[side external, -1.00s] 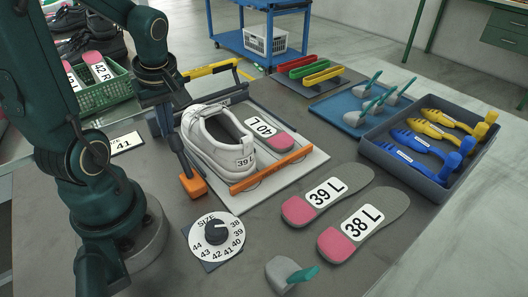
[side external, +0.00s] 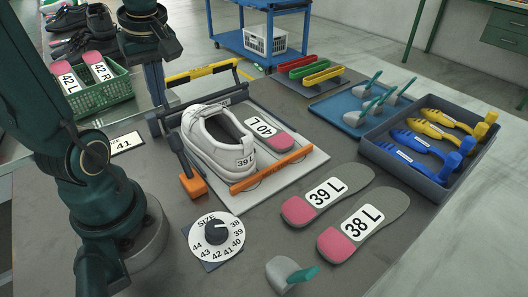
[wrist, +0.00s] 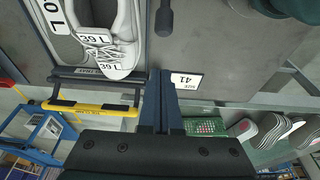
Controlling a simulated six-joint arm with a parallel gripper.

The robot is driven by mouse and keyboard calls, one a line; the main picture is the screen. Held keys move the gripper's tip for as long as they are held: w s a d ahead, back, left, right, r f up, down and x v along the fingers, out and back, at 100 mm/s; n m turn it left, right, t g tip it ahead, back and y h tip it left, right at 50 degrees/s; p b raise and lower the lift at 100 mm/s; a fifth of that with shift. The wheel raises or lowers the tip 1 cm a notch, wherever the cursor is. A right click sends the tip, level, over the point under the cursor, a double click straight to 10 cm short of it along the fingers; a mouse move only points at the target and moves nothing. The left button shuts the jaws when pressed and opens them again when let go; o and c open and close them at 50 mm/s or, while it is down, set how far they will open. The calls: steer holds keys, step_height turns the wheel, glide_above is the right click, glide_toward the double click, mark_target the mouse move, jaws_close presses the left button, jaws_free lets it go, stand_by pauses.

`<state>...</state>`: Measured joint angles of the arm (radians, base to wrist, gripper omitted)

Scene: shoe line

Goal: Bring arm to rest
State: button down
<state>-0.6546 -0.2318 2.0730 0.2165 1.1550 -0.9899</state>
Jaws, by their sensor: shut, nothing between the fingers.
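My gripper (side external: 156,100) points down behind the white shoe, near the back edge of the table in the side view. Its dark blue fingers are shut and empty, and they also show in the wrist view (wrist: 161,100). The white shoe (side external: 212,150), labelled 39 L, stands on a pale board and appears at the top of the wrist view (wrist: 118,45). My gripper is apart from it. The fingertips' exact height above the table is hard to tell.
The 41 card (side external: 127,143) and green crate (side external: 102,97) lie left of my gripper. A size dial (side external: 215,241) and insoles 39 L (side external: 330,197) and 38 L (side external: 362,225) lie in front.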

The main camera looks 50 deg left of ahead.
steer(key=shift+r, duration=0.6)
steer(key=d+f+m+t+h, duration=0.1)
steer(key=d+m+t, duration=0.4)
steer(key=d+m, duration=1.1)
steer(key=shift+w+m+t+h, duration=0.3)
steer(key=shift+m+h, duration=0.6)
steer(key=shift+m, duration=0.1)
